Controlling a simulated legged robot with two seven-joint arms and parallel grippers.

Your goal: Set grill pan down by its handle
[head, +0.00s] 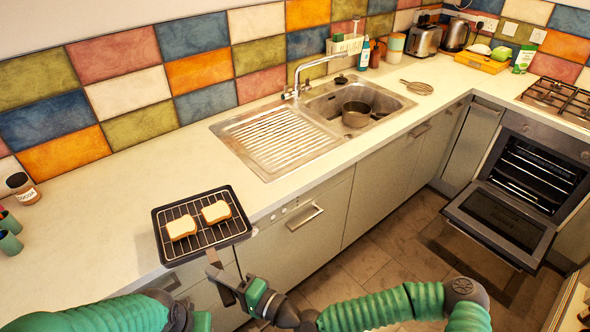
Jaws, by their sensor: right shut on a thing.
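The grill pan (165,249) is a black rectangular tray with a wire rack. It sits at the counter's front edge on the left, with two slices of bread (216,212) on the rack. Its handle (212,257) points toward me, past the counter edge. My right gripper (222,280) is shut on the handle. Whether the pan's underside rests fully on the counter is hidden. My left arm comes in at the bottom left; the fingers of its gripper are below the frame.
The pale counter (90,235) is clear left of the pan. A cocoa jar (23,188) and green cups (8,232) stand at the far left. The sink (320,110) holds a pot (356,114). The oven door (500,222) hangs open at right.

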